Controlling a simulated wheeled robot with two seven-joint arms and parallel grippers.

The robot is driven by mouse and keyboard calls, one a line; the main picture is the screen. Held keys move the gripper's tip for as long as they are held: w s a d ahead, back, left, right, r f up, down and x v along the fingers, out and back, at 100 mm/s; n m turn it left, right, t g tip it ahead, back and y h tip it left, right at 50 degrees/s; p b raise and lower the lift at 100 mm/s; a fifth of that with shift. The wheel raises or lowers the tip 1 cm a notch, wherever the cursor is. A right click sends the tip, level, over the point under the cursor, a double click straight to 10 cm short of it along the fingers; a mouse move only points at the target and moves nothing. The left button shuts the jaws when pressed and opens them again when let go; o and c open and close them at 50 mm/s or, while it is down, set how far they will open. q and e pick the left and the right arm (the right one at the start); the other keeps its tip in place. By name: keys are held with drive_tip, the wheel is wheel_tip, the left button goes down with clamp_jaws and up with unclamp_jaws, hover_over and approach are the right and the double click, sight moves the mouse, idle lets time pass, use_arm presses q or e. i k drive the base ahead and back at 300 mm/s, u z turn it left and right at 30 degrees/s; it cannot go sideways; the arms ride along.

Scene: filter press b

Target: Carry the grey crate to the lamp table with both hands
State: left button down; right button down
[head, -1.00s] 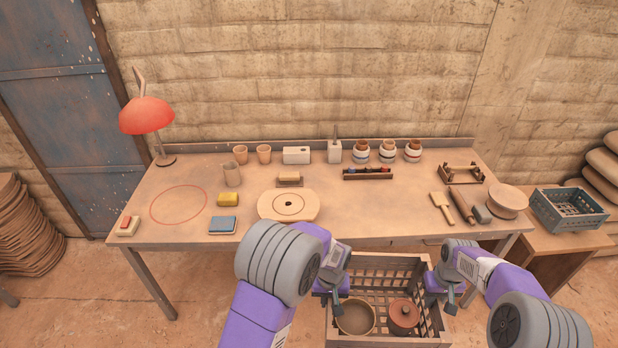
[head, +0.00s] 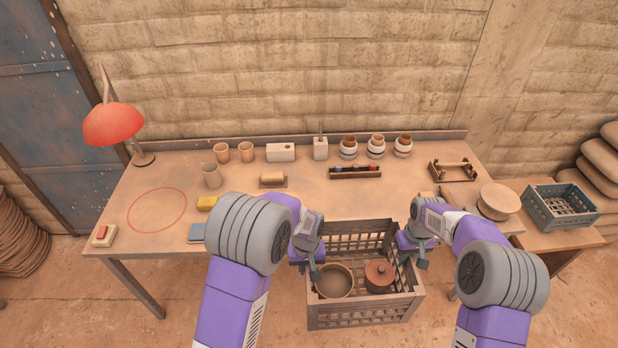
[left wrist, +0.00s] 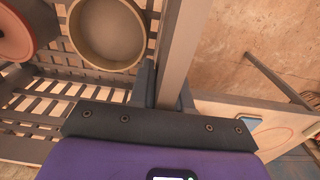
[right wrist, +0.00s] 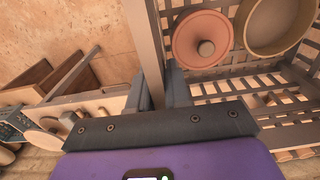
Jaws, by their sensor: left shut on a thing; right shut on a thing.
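The grey-brown slatted crate (head: 365,313) hangs level between my grippers at the front edge of the lamp table (head: 150,240). It holds an open round pot (head: 334,282) and a red-brown lidded pot (head: 380,275). My left gripper (head: 314,264) is shut on its left rim, and my right gripper (head: 418,251) is shut on its right rim. The wrist views show the jaws around the left rim (left wrist: 178,50) and right rim (right wrist: 146,45). The red lamp (head: 113,124) stands at the table's back left. The crate and my arms hide part of the table's front.
A red circle (head: 157,210) marks clear tabletop at the left. A red-buttoned box (head: 103,236), yellow block (head: 207,203) and blue block (head: 197,233) lie near it. Cups, jars and a small rack (head: 355,172) stand behind. A blue-grey crate (head: 562,207) sits on the right side table.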

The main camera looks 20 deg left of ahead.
sight(366, 207)
drive_tip(key=i, duration=1.25)
